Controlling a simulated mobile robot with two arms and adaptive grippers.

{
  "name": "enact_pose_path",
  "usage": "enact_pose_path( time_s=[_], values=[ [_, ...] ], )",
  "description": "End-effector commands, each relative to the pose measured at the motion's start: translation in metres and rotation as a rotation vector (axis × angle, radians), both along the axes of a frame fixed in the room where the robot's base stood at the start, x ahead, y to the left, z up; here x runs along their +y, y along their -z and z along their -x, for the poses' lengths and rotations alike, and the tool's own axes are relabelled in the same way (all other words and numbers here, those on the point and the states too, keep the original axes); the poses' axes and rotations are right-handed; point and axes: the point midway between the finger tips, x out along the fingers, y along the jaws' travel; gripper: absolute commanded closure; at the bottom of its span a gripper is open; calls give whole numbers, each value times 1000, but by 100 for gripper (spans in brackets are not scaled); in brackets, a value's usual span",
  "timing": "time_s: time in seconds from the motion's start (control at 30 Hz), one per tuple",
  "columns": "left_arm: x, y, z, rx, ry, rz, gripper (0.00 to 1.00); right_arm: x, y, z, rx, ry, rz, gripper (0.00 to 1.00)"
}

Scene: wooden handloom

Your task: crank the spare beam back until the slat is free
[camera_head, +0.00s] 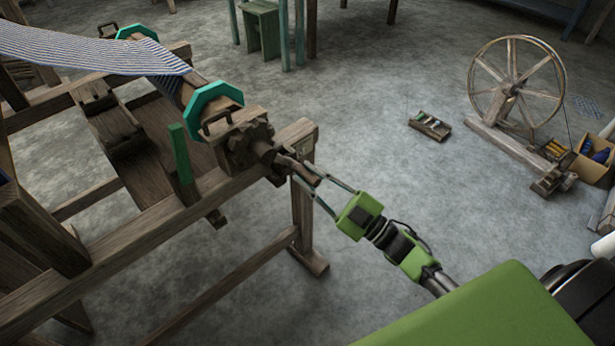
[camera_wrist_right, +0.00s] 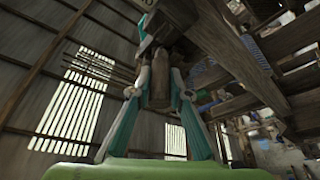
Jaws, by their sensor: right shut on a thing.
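The beam (camera_head: 196,90) lies across the loom frame between two teal eight-sided flanges (camera_head: 215,100). Blue-striped cloth (camera_head: 100,52) runs onto it from the left. A toothed wooden wheel (camera_head: 246,146) and a crank with a wooden handle (camera_head: 296,167) sit at its near end. My right gripper (camera_head: 306,180) is shut on the crank handle, its fingers on either side. In the right wrist view the handle (camera_wrist_right: 160,80) stands between the fingertips (camera_wrist_right: 160,92). I cannot make out the slat for certain. My left gripper is not in view.
A green upright lever (camera_head: 180,153) stands beside the near frame rail (camera_head: 110,252). A spinning wheel (camera_head: 518,85), a cardboard box (camera_head: 594,160) and a small tray (camera_head: 430,126) stand on the floor at right. A green stool (camera_head: 262,30) is at the back. Floor between them is clear.

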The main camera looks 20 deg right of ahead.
Motion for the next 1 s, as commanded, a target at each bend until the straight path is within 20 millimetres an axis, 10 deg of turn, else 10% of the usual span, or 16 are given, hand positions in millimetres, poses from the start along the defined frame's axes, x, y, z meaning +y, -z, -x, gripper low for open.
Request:
enact_pose_path(
  time_s=[0.6, 0.63, 0.7, 1.0],
  values=[
    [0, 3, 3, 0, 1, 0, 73, -2, -3, -1, -10, 2, 20, 100],
    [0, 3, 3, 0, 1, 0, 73, -2, -3, -1, -10, 2, 20, 77],
    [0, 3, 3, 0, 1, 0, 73, -2, -3, -1, -10, 2, 20, 66],
    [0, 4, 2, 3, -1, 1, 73, -2, -2, 0, -8, 1, 21, 66]
  ],
)
